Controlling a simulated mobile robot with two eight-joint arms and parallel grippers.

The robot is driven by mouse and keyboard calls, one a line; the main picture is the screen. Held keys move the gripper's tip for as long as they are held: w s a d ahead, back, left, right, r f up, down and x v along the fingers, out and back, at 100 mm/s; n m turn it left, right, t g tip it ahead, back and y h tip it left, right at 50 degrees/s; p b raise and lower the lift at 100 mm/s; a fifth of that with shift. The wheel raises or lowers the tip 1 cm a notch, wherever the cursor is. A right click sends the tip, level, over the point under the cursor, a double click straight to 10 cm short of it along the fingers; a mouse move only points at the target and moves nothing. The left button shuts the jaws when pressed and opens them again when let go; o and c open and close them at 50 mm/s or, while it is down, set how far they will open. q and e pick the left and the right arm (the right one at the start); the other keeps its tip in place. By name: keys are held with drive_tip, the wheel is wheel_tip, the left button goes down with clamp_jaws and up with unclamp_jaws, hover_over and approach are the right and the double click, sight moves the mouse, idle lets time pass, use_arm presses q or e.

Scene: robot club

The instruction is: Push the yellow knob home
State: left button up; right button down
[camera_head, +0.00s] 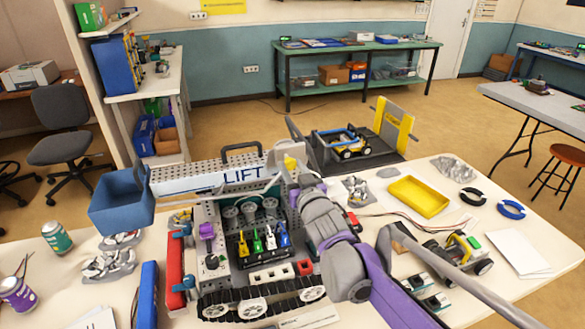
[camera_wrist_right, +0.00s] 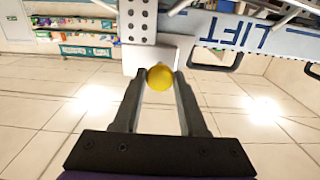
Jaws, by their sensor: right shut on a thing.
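The yellow knob (camera_wrist_right: 160,78) is round. In the right wrist view it sits between the fingertips of my right gripper (camera_wrist_right: 161,88), against a pale block under a grey perforated post. In the head view the knob (camera_head: 291,162) shows small at the right end of the white LIFT beam (camera_head: 212,176). My right gripper (camera_head: 296,172) reaches it there from the front right, shut on it, with the purple-and-grey arm hiding part of the mechanism below. How far the knob stands out cannot be told. My left gripper is not in view.
A tracked machine (camera_head: 262,300) with coloured levers stands in front of the beam. A blue bin (camera_head: 112,205) is on the left. A yellow tray (camera_head: 418,196), a small wheeled robot (camera_head: 470,252) and cables lie on the right. A black handle (camera_head: 240,150) rises above the beam.

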drive_tip(key=shift+x, duration=1.3)
drive_tip(key=shift+s+r, duration=0.1)
drive_tip(key=c, duration=0.8)
unclamp_jaws()
drive_tip(key=o, duration=0.4)
drive_tip(key=shift+w, duration=0.2)
drive_tip(key=shift+c, duration=0.2)
drive_tip(key=shift+s, duration=0.1)
drive_tip(key=v, duration=1)
drive_tip(key=shift+s+d+b, duration=0.15)
drive_tip(key=shift+s+b, duration=0.25)
drive_tip(key=shift+b, duration=0.05)
